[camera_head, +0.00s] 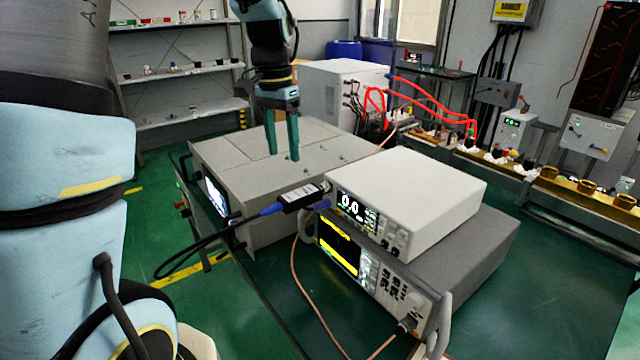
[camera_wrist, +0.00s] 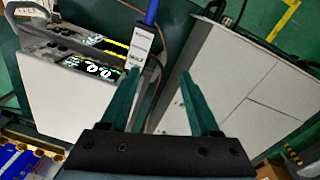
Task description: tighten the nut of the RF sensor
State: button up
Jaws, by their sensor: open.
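The RF sensor (camera_head: 302,197) is a dark and white stick with a blue end and a black cable. It juts from the front of the white power meter (camera_head: 410,195), which reads 0.0. Its nut is too small to make out clearly at the meter end. In the wrist view the sensor (camera_wrist: 143,48) shows beyond the fingers, with its white label and blue end. My gripper (camera_head: 283,157) is open and empty, pointing down above the grey box (camera_head: 255,190), to the left of and behind the sensor. In the wrist view my gripper (camera_wrist: 157,85) has its green fingers apart.
A dark grey analyzer (camera_head: 410,270) with a yellow-lit screen stands under the meter. A copper-coloured cable (camera_head: 296,270) hangs in front. A white cabinet (camera_head: 335,90) with red hoses stands behind. Green bench top is free at the right.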

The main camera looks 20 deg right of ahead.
aim_at(323, 184)
jog(key=s+d+r+m, duration=0.1)
jog(key=d+m, duration=0.2)
jog(key=d, duration=0.5)
jog(key=shift+g, duration=0.3)
jog(key=f+p, duration=0.1)
jog(key=f, duration=0.2)
jog(key=f+p, duration=0.1)
jog(key=f, duration=0.3)
jog(key=s+f+p, duration=0.1)
jog(key=f, duration=0.2)
jog(key=shift+f, duration=0.15)
grip_shut()
